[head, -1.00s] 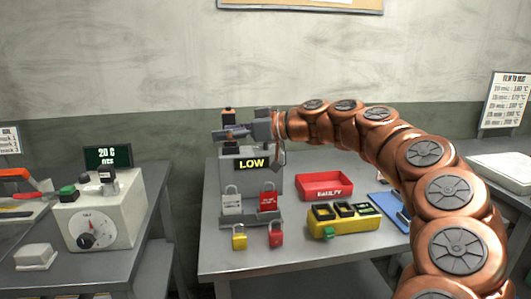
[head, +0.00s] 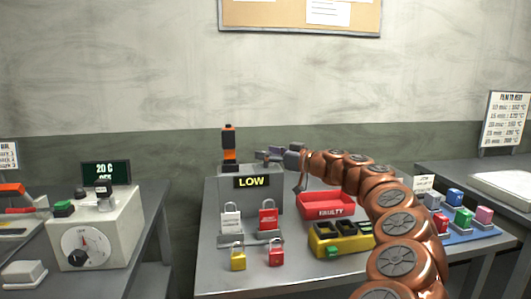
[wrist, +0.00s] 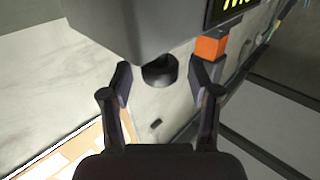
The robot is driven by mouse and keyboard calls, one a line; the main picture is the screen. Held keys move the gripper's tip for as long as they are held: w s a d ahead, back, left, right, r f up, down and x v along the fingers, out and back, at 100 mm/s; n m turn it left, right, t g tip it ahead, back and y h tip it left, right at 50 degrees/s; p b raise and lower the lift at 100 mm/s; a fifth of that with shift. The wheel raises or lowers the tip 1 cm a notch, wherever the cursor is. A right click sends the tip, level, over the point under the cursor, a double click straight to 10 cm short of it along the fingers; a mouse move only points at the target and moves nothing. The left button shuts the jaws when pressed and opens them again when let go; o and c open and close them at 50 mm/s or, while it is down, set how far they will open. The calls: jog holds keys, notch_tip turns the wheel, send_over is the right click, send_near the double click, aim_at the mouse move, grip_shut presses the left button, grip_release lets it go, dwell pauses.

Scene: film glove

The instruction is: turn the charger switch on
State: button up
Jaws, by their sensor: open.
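The yellow charger (head: 345,244) with several dark slots stands on the middle table. A small green part (head: 331,251), which looks like its switch, is on its front; whether it is on or off I cannot tell. My gripper (head: 262,156) is up behind the LOW display, to the right of the orange-and-black upright device and well away from the charger. In the wrist view my gripper's two fingers (wrist: 161,82) are apart with nothing held between them. A dark round part (wrist: 160,70) shows beyond them. The charger is not identifiable in that view.
The grey LOW box (head: 268,196) carries the orange-and-black device (head: 229,144). Yellow (head: 238,261) and red (head: 276,257) padlocks lie before it. A red FAULTY tray (head: 325,203) is behind the charger. Coloured blocks (head: 463,216) stand at right. A dial box (head: 98,232) is at left.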

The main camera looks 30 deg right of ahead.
jog(key=shift+w+a, duration=0.25)
jog(key=shift+w, duration=0.2)
grip_shut()
dwell(0.3)
